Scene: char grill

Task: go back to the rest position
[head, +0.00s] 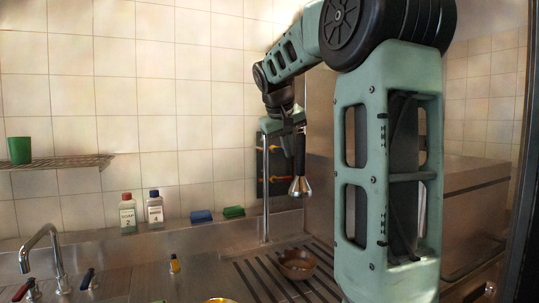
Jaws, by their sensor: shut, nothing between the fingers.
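My gripper (284,127) is small in the head view, at the end of my raised, bent arm. It points downward in front of the tiled wall, high above the counter. It is shut and empty, though its fingertips are hard to make out. A black handle with a silver cone-shaped end (300,187) shows just below and right of it; I cannot tell whether they touch. My arm's upright link hides part of the scene at right.
A metal pole (265,190) stands close beside the gripper. A brown bowl (297,266) sits on the slatted drainboard (255,284). A tap (42,250), two bottles (128,214), sponges (201,216) and a green cup (19,150) on a wire shelf (75,162) are left. Air left of the pole is clear.

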